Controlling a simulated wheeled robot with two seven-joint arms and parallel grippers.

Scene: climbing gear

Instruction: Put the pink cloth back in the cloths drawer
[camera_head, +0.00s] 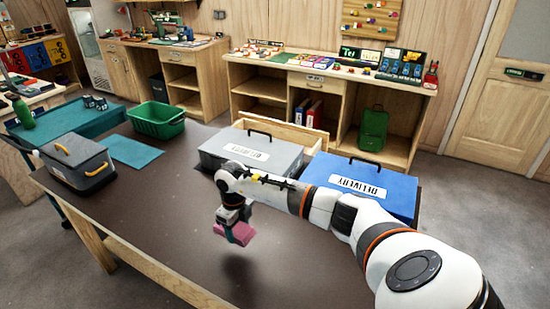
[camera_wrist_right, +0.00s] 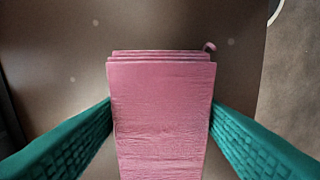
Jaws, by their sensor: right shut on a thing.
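My right gripper (camera_head: 233,222) is shut on the folded pink cloth (camera_head: 240,234) and holds it above the dark brown table (camera_head: 165,215), with a shadow below. In the right wrist view the cloth (camera_wrist_right: 160,115) sits between the two green fingers (camera_wrist_right: 160,120), its folded layers showing at the far edge. An open wooden drawer (camera_head: 284,127) shows behind the grey box, away from the gripper. Its inside is largely hidden, and I cannot read a label on it. My left gripper is not in view.
A grey lidded box (camera_head: 240,165) and a blue box (camera_head: 365,180) marked DELIVERY stand at the table's far side. A grey case (camera_head: 80,165), a teal mat (camera_head: 133,151) and a green bin (camera_head: 158,122) are at the left. The table's middle is clear.

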